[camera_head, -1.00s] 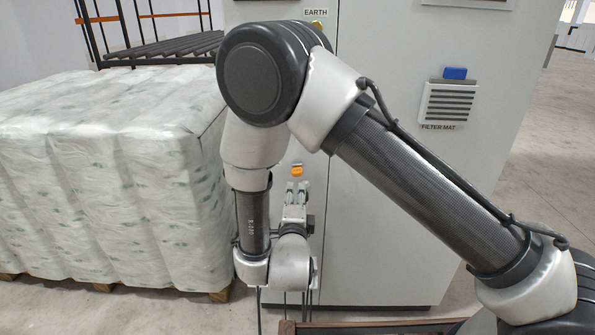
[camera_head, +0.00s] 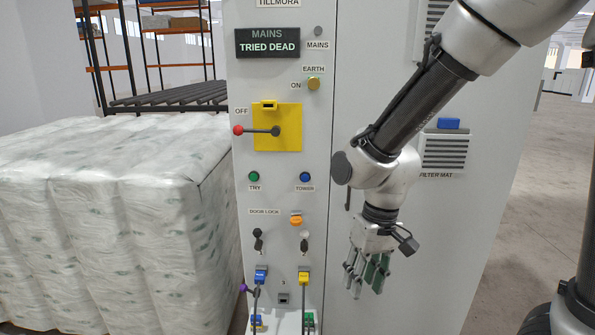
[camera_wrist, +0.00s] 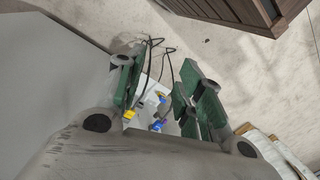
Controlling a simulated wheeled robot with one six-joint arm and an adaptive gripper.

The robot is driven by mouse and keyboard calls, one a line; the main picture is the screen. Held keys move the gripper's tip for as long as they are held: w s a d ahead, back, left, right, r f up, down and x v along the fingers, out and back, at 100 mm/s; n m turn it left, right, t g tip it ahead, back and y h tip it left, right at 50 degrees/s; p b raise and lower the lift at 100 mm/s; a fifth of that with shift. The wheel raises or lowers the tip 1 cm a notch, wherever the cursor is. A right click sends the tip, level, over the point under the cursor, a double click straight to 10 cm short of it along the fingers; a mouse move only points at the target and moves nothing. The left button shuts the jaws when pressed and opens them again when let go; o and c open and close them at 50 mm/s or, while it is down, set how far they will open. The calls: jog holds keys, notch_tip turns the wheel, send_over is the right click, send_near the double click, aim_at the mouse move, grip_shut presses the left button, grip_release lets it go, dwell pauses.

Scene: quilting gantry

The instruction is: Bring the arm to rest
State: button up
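My gripper (camera_head: 366,274) hangs fingers-down in front of the grey cabinet's right door, right of the control panel. It is empty. In the wrist view my gripper (camera_wrist: 158,82) shows its two green-padded fingers standing apart, with floor, cables and blue and yellow plugs seen beyond the gap. My arm comes down from the upper right of the head view, bent at the joint above the gripper. It hides part of the cabinet door and part of the vent edge.
The cabinet (camera_head: 285,140) bears a display (camera_head: 267,43) reading "MAINS TRIED DEAD" and a red-knobbed handle (camera_head: 239,130) by OFF. Blue (camera_head: 260,275) and yellow (camera_head: 304,278) plugs with cables sit low. A wrapped pallet load (camera_head: 110,220) stands left. Open floor lies right.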

jog(key=s+d+r+m+t, duration=0.2)
jog(key=s+d+r, duration=0.1)
jog(key=d+r, duration=0.5)
jog(key=s+d+r+m+t+h, duration=0.1)
jog(key=s+d+r+m+t, duration=0.1)
jog(key=d+r, duration=0.7)
jog(key=s+d+t, duration=0.1)
jog(key=s+d, duration=0.1)
jog(key=d, duration=0.4)
jog(key=shift+s, duration=0.15)
jog(key=shift+r, duration=0.1)
jog(key=shift+c, duration=0.2)
